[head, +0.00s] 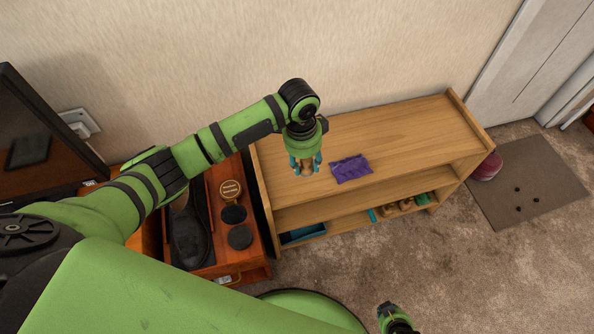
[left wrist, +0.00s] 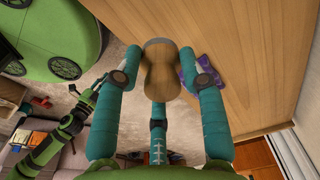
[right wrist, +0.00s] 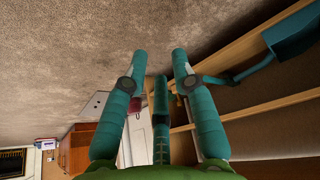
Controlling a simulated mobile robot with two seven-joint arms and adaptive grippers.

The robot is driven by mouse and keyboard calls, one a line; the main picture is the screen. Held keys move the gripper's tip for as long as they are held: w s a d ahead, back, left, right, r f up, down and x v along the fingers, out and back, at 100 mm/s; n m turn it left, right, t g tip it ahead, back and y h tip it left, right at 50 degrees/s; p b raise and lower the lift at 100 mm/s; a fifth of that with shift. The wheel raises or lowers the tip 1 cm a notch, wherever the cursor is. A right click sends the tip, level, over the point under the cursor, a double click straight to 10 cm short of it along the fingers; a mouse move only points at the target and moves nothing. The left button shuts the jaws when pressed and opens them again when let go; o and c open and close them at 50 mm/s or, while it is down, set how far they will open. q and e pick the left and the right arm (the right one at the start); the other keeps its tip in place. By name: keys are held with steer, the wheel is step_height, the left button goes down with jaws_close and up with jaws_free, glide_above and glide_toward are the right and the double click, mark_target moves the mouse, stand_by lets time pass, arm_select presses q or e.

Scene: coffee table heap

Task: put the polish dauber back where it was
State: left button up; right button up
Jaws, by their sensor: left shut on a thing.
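The polish dauber, a tan wooden piece with a narrow waist and a greyish end, is in my left gripper (head: 305,165). It shows between the fingers in the left wrist view (left wrist: 160,72); its hidden sides cannot be judged. The left gripper is shut on it over the left part of the bench top (head: 400,135), pointing down. I cannot tell whether the dauber touches the wood. My right gripper (right wrist: 160,54) is open and empty, low over the carpet, and shows at the bottom of the head view (head: 396,318).
A purple cloth (head: 351,168) lies just right of the left gripper. The lower shelf holds a teal bin (head: 303,234) and several small brown and green items (head: 405,204). Left stands an orange-brown box (head: 220,187) with a dark shoe (head: 188,235) and round tins (head: 231,190). The bench's right top is clear.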

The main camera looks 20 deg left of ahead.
arm_select(q)
steer(key=shift+a+f, duration=0.6)
steer(key=shift+a, duration=0.35)
steer(key=shift+a+f, duration=0.1)
steer(key=shift+f, duration=0.15)
steer(key=shift+f+b, duration=0.6)
steer(key=shift+f, duration=1.2)
arm_select(e)
steer(key=shift+s+a+g, duration=0.25)
steer(key=shift+s+g, duration=0.05)
steer(key=shift+s, duration=0.1)
arm_select(q)
steer(key=shift+f, duration=0.15)
steer(key=o, duration=1)
steer(key=r+p, duration=0.1)
steer(key=r, duration=0.7)
steer(key=a+r+p, duration=0.1)
steer(key=r, duration=0.3)
steer(key=shift+s+r+p, duration=0.2)
steer(key=shift+s+p, duration=0.1)
steer(key=shift+p, duration=0.05)
arm_select(e)
steer(key=shift+w+d+r+t, duration=0.15)
steer(key=shift+w+d+t, duration=0.1)
steer(key=shift+d+t, duration=0.3)
steer(key=shift+a, duration=0.1)
